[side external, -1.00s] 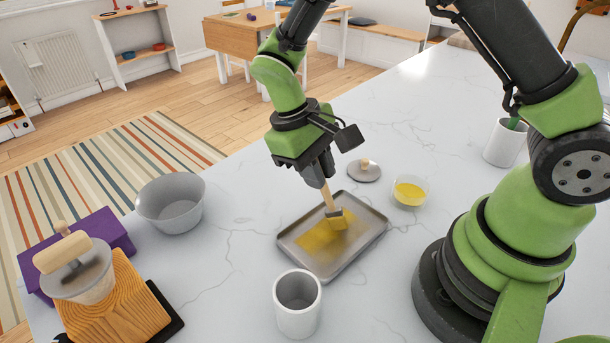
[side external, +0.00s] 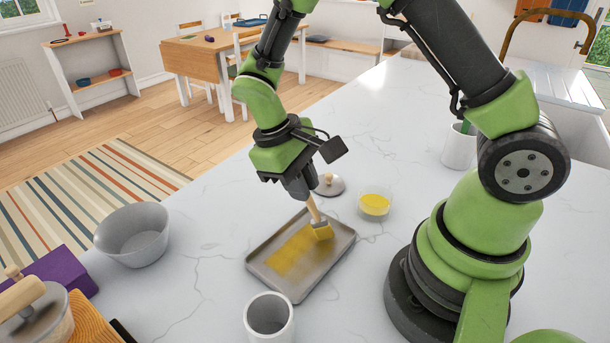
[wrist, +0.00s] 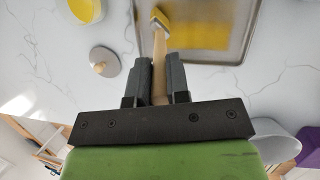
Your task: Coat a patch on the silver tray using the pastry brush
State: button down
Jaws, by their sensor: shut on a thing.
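The silver tray (side external: 279,280) lies flat on the white marble counter, and part of it shows at the top of the wrist view (wrist: 246,32). A yellow coated patch (side external: 290,255) covers part of its floor. My gripper (side external: 308,198) is shut on the wooden handle of the pastry brush (side external: 314,210), above the far side of the tray. The brush is tilted, and its yellow bristle head (side external: 322,231) is down at the tray by the patch's right end. Whether the bristles touch the tray I cannot tell. In the wrist view the handle (wrist: 160,65) runs between both fingers.
A small bowl of yellow liquid (side external: 374,205) and a round lid with a knob (side external: 329,186) stand behind the tray. A white cup (side external: 269,322) stands in front, a grey bowl (side external: 133,237) left. A wooden board and purple box are at lower left.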

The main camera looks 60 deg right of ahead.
jog(key=shift+w+a, duration=0.5)
jog(key=shift+a, duration=5.25)
notch_tip(320, 180, up, 8)
jog(key=shift+d, duration=0.15)
jog(key=shift+d+r, duration=0.1)
jog(key=s+d+r, duration=0.1)
jog(key=d+r, duration=0.3)
jog(key=d, duration=0.8)
jog(key=shift+w+x, duration=0.2)
jog(key=shift+x, duration=1.1)
jog(key=shift+w+x, duration=0.2)
jog(key=shift+x, duration=1.15)
jog(key=shift+d+f, duration=0.1)
